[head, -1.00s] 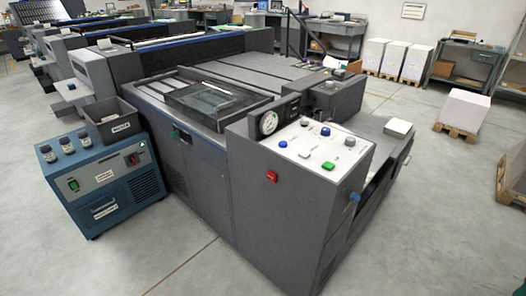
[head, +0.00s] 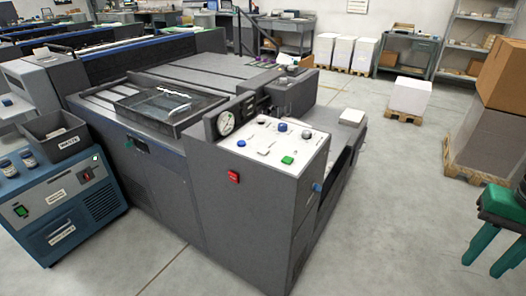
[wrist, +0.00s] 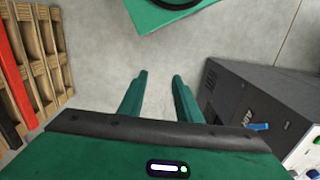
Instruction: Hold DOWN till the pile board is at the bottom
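The white control panel (head: 272,135) tops the grey cabinet at the near end of the press. It carries blue knobs, small switches and a green button (head: 287,160); labels are too small to read, so I cannot tell which is DOWN. A red button (head: 233,177) is on the cabinet's front. I cannot make out the pile board; the cabinet hides much of the delivery side. My gripper (head: 484,264) is at the right edge, well right of the panel. In the wrist view its green fingers (wrist: 160,78) are apart over bare floor, with nothing between them.
A teal unit (head: 65,205) with a waste bin (head: 58,142) stands at left. Pallets with boxes (head: 484,145) stand at right. A blue knob (head: 318,187) juts from the cabinet's right side. Floor between cabinet and gripper is clear.

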